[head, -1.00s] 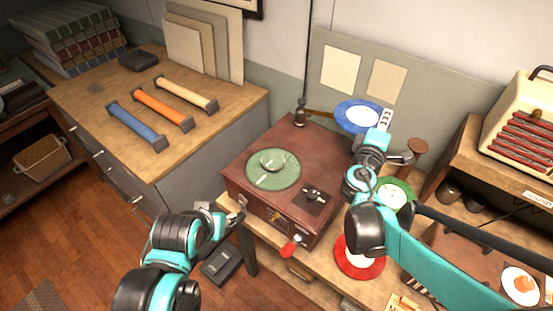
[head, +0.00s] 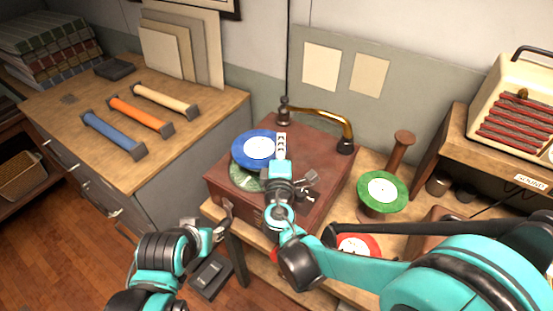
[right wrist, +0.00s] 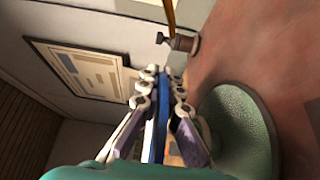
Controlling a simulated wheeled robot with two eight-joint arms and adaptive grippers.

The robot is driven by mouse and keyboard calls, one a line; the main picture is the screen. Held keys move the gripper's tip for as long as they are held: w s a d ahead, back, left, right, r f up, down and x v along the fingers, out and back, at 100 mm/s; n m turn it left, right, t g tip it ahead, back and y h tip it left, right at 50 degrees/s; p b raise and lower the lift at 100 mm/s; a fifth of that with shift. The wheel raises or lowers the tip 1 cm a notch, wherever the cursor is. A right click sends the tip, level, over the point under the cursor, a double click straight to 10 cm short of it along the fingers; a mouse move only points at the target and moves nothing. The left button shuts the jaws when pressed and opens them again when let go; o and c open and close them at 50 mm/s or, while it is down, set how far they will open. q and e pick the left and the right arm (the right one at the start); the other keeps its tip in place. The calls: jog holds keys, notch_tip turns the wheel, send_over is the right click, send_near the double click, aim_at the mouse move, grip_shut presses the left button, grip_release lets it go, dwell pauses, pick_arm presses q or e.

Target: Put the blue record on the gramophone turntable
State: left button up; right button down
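The blue record (head: 243,152), with a white label, is held over the gramophone (head: 325,165) in the head view. My right gripper (head: 281,150) is shut on its right edge. In the right wrist view the record (right wrist: 160,125) shows edge-on between the fingers (right wrist: 162,95). The green turntable (head: 241,179) lies below the record, partly covered by it in the head view; it also shows in the right wrist view (right wrist: 240,130). The record looks apart from it. My left gripper (head: 224,214) is near the gramophone table's front left corner; its finger opening is unclear.
The brass tonearm (head: 325,112) spans the gramophone's back edge. A green record (head: 382,203) rests on a wooden stand at right, and a red record (head: 372,243) lies partly behind my right arm. A cabinet (head: 190,155) with three coloured cylinders stands at left.

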jog(key=shift+w+a+f, duration=0.3)
jog(key=shift+a+f, duration=0.15)
jog(key=shift+a, duration=0.1)
notch_tip(320, 180, down, 4)
jog(key=shift+b, duration=1.25)
jog(key=shift+r, duration=0.1)
jog(key=c, duration=1.7)
grip_release()
